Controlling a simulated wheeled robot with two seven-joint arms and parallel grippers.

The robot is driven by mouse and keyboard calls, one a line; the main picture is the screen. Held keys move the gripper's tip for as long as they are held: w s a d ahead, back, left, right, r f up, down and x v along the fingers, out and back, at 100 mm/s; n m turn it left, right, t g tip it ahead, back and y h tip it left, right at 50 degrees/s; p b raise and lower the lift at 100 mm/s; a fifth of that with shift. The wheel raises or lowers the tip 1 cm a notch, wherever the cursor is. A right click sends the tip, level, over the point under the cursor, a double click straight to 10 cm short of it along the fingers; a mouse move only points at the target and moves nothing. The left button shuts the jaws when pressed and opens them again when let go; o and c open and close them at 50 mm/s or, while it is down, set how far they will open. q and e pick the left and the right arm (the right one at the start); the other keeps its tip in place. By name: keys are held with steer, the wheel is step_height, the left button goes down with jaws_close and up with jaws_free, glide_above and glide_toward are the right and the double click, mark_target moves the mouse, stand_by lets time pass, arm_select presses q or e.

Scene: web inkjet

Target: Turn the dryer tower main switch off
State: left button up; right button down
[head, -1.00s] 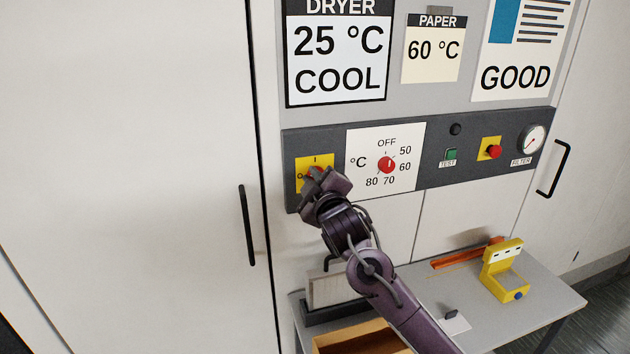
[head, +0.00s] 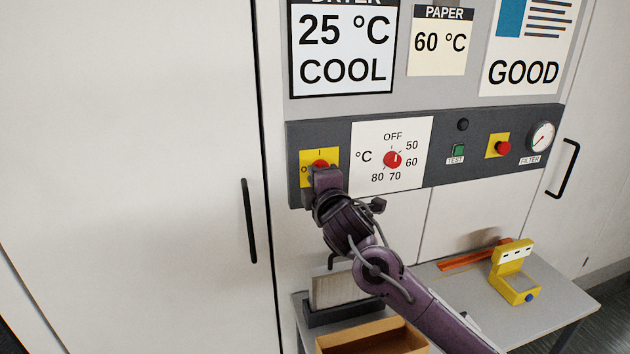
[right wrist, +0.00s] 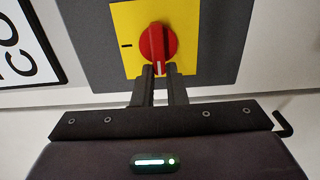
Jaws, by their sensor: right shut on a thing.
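The main switch is a red rotary knob on a yellow plate (head: 333,156), marked I at the top and O at the left, on the dark control strip. My right gripper (head: 321,171) is shut on the red knob. In the right wrist view the red knob (right wrist: 157,42) sits between the two fingertips (right wrist: 160,72). That view is turned sideways, with the I mark at the left. The knob's white line points down there, which matches the O side; the O is hidden there. My left gripper is not in view.
Right of the switch are a red temperature dial (head: 392,160), a green TEST button (head: 458,150), a red button on yellow (head: 502,147) and a filter gauge (head: 541,137). Below stands a grey table (head: 460,300) with a yellow device (head: 512,270) and an open box (head: 372,334).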

steer(key=shift+f, duration=0.1)
stand_by(0.3)
steer(key=c, duration=1.5)
jaws_free()
steer(key=shift+o, duration=0.2)
steer(key=b+v, duration=0.2)
steer(key=v, duration=0.6)
steer(key=shift+b, duration=0.4)
steer(key=shift+w, duration=0.1)
